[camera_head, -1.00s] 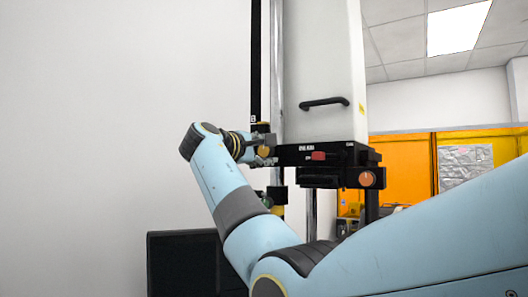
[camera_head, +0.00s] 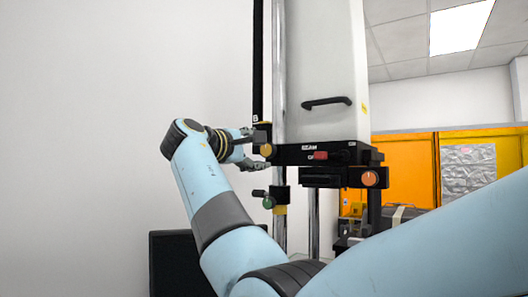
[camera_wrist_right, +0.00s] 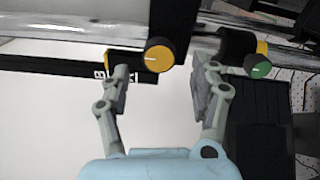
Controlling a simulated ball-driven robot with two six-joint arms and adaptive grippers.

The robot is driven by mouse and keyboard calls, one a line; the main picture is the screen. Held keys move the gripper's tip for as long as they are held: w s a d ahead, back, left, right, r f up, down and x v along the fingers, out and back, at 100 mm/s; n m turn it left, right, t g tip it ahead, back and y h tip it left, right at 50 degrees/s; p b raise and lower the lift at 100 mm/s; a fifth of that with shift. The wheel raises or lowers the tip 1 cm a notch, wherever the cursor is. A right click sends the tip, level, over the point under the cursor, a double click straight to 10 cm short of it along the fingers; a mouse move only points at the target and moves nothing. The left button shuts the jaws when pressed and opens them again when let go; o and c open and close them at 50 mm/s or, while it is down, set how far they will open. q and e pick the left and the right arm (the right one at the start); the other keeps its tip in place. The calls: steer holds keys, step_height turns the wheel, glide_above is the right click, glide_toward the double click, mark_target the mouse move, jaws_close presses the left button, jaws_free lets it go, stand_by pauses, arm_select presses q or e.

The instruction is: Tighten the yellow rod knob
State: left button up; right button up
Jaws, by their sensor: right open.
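The yellow rod knob (camera_head: 266,150) sits on a black clamp block by the vertical chrome rod, at the left of the white instrument housing. In the right wrist view the round yellow knob (camera_wrist_right: 158,57) shows a short pale mark on its face. My right gripper (camera_head: 254,150) is at the left of the knob, with its fingers spread above and below it. In the right wrist view my open gripper (camera_wrist_right: 163,80) has a finger to each side of the knob, and the knob shows just beyond the fingertips, with nothing held. My left gripper is not in view.
A green knob (camera_head: 268,202) is on a lower clamp; it also shows in the right wrist view (camera_wrist_right: 258,66), close to one finger. The white housing (camera_head: 322,70) has a black handle. A red switch (camera_head: 320,155) and an orange knob (camera_head: 370,178) are to the right.

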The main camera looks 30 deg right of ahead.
steer(key=v, duration=0.3)
stand_by(0.5)
